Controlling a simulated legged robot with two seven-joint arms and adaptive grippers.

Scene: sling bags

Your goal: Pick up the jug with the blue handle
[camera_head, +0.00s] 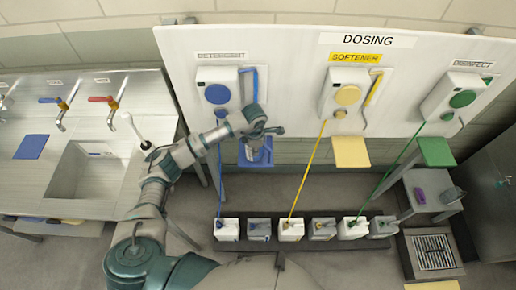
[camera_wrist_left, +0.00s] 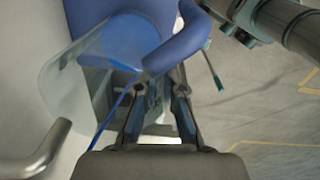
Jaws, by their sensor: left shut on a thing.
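The jug with the blue handle stands at the blue shelf (camera_head: 265,162) under the detergent dispenser (camera_head: 217,92). In the head view it is small and largely covered by my left gripper (camera_head: 262,128). In the left wrist view the clear jug body (camera_wrist_left: 62,88) fills the left side, and its thick blue handle (camera_wrist_left: 188,42) curves across the top middle. I cannot tell whether the jug's base touches the shelf. My right gripper is not in view.
Yellow (camera_head: 350,152) and green (camera_head: 437,152) shelves sit to the right. Several canisters stand in a row on the floor tray (camera_head: 336,240) below. A steel sink (camera_head: 80,172) is at the left. A blue tube hangs beside the jug.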

